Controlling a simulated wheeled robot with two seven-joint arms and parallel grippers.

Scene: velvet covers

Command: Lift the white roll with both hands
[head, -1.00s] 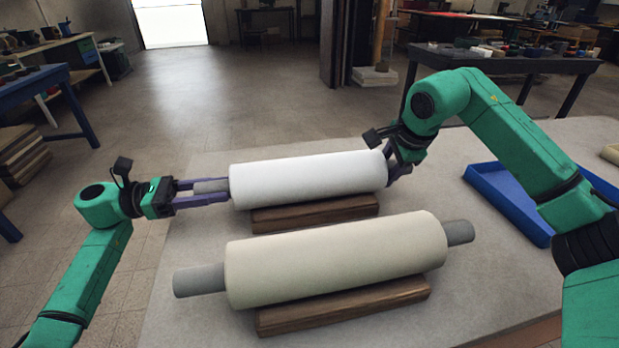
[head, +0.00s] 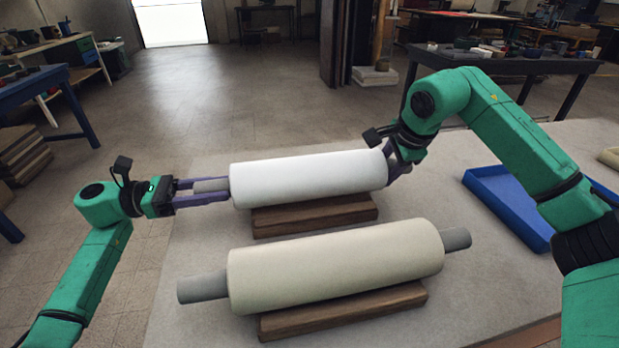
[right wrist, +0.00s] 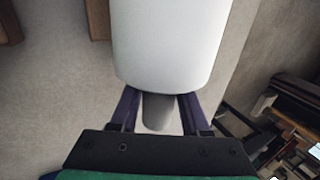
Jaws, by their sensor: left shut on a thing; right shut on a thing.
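The white roll (head: 308,178) lies level, left to right, above the farther wooden cradle (head: 315,216). I cannot tell for sure whether there is a gap beneath it. My left gripper (head: 226,190) is shut on the grey shaft end (head: 208,186) at the roll's left. My right gripper (head: 394,170) is at the roll's right end, partly hidden in the head view. In the right wrist view its purple fingers (right wrist: 161,98) hold the other grey shaft end (right wrist: 157,113), close against the white roll (right wrist: 172,45).
A cream roll (head: 335,263) with grey shaft ends rests on a nearer wooden cradle (head: 345,311), in front of the white roll. A blue tray (head: 500,200) stands on the right of the grey table (head: 440,190). The space above the white roll is clear.

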